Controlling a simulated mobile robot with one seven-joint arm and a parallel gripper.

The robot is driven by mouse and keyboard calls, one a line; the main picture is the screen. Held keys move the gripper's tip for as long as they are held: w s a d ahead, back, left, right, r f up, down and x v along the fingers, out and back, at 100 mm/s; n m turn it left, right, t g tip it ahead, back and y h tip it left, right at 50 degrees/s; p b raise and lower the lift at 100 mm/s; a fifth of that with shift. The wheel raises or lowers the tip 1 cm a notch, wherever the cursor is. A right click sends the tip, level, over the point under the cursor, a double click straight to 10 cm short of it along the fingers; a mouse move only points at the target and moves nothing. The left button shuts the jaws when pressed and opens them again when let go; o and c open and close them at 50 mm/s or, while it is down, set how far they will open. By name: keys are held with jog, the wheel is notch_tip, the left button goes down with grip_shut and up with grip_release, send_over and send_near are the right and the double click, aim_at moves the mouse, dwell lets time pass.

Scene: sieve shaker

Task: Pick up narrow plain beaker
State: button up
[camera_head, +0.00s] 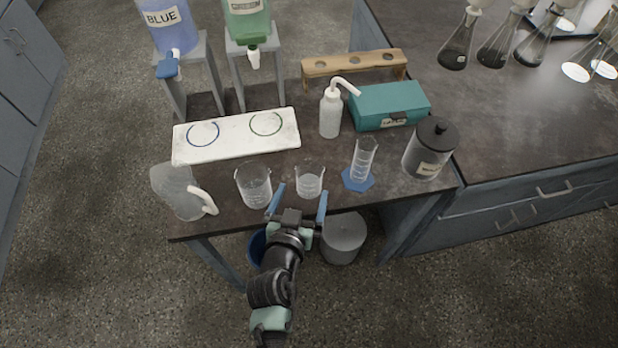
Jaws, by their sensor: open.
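Two clear glass beakers with faint markings stand upright near the table's front edge. The right beaker (309,183) looks a little narrower and shorter, and fits the narrow beaker best. The left beaker (254,187) looks taller and wider. My gripper (302,191) is open and empty, with its blue fingers spread at the table's front edge. Its fingertips point at the right beaker and appear to flank its near part. I cannot tell whether they touch it or how their height compares.
A graduated cylinder on a blue base (360,168) stands close on the right. A clear pitcher (183,192) is at the left. A white board with two circles (236,137), a wash bottle (331,113), a teal box (390,105) and a dark jar (430,147) stand around the beakers.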

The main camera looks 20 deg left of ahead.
aim_at(306, 189)
jog(key=shift+d+x, duration=0.15)
jog(key=shift+x, duration=1.45)
jog(key=shift+d+x, duration=0.1)
jog(key=shift+x, duration=1.5)
jog(key=shift+f, duration=0.1)
jog(key=c, duration=1.5)
